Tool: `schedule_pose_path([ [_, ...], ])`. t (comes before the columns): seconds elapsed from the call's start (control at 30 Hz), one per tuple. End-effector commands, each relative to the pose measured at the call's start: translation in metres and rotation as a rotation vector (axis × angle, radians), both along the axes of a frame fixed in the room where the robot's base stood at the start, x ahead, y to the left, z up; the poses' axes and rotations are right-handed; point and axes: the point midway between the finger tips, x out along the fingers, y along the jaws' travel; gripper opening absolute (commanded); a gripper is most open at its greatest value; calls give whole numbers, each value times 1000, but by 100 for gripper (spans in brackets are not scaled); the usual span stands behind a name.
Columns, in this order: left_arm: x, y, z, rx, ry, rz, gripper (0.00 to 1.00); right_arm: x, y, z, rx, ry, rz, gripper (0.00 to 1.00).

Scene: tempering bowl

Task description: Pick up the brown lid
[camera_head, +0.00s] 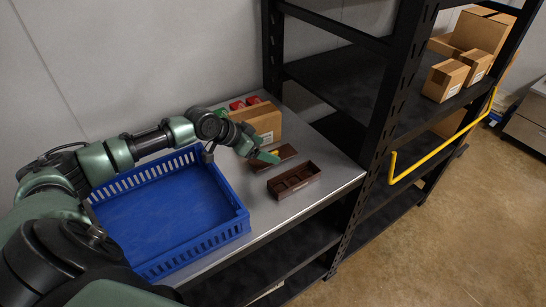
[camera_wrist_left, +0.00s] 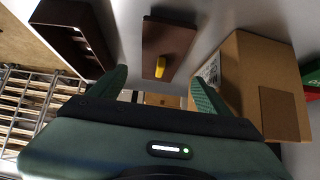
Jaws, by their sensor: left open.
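The brown lid (camera_head: 288,152) is a flat dark-brown slab lying on the grey shelf top, partly hidden behind my gripper in the head view. In the left wrist view the lid (camera_wrist_left: 168,38) shows whole, with a small yellow handle (camera_wrist_left: 160,67) on it. My left gripper (camera_head: 268,156) is open over the near part of the lid. In the left wrist view its two green fingers (camera_wrist_left: 159,76) stand apart on either side of the handle, with nothing held. I cannot tell whether they touch the lid. My right gripper is not in view.
A brown compartment box (camera_head: 294,181) lies beside the lid, nearer the shelf edge; it also shows in the left wrist view (camera_wrist_left: 72,32). A cardboard box (camera_head: 262,122) stands behind. An empty blue crate (camera_head: 165,215) is left. A black rack post (camera_head: 385,100) rises at right.

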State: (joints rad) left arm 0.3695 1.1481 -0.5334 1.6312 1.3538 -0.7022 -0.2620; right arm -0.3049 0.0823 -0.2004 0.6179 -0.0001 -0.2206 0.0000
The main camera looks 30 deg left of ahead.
Motion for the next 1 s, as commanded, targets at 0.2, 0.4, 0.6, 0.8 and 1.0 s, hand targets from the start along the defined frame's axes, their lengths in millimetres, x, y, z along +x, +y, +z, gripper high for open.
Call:
schedule_pose_path([
  [0.2,22,-11,-21,-4,0,2,78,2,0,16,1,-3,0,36],
  [0.4,30,-15,-32,-1,1,0,78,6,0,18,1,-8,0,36],
  [0.6,29,-14,-33,0,1,0,73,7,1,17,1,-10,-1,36],
  [0.8,29,-14,-33,0,1,0,17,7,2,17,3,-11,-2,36],
  [1.0,29,-14,-33,0,1,0,14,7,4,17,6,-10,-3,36],
])
